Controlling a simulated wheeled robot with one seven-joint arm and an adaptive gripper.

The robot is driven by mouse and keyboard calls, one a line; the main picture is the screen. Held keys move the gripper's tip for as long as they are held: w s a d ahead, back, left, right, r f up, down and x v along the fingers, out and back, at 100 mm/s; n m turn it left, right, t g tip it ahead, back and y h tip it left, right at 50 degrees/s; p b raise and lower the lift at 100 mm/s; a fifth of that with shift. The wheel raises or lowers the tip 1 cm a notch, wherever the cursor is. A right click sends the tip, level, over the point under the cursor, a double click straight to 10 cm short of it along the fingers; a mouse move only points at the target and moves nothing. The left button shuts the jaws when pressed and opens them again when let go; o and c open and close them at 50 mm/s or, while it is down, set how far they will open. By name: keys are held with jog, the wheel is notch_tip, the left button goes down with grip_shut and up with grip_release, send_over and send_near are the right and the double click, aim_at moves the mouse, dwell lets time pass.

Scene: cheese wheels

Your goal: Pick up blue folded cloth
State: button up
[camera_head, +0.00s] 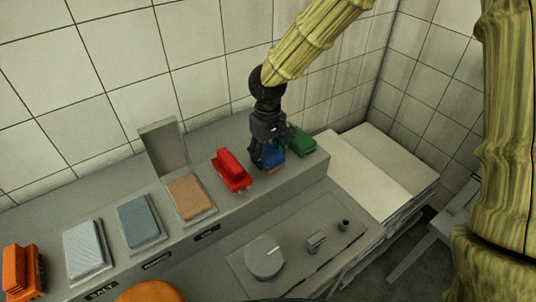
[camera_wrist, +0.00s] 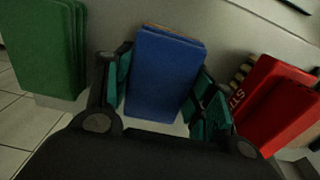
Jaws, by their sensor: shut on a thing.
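The blue folded cloth (camera_head: 273,158) is at the right part of the grey counter, between a red brush-like item and a green folded cloth. My gripper (camera_head: 268,152) reaches down from above and is shut on it. In the wrist view the blue cloth (camera_wrist: 163,72) stands between the two teal-padded fingers (camera_wrist: 165,98), one on each side. I cannot tell whether the cloth still touches the counter.
A green cloth (camera_head: 300,141) lies close on the right and a red item (camera_head: 231,170) on the left. Trays with tan (camera_head: 187,196), blue-grey (camera_head: 139,221) and pale (camera_head: 84,249) blocks line the counter (camera_head: 225,207). A tiled wall stands behind. White stacked boards (camera_head: 385,165) are at right.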

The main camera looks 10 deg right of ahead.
aim_at(269, 154)
jog(key=shift+w+r, duration=0.1)
jog(key=shift+r, duration=0.4)
jog(key=shift+s+d+r+b, duration=0.1)
jog(key=shift+s+r+b, duration=0.15)
jog(key=shift+r+b, duration=0.25)
jog(key=shift+s+r+b, duration=0.2)
jog(key=shift+r+b, duration=0.1)
jog(key=shift+r, duration=0.35)
jog(key=s+d+b, duration=0.1)
jog(key=s, duration=0.6)
jog(key=s+d+r+b, duration=0.1)
jog(key=s+d+b, duration=0.1)
jog(key=s, duration=0.6)
jog(key=shift+d+r, duration=0.15)
jog(key=shift+r, duration=0.15)
jog(key=o, duration=0.4)
jog(key=shift+c, duration=1.5)
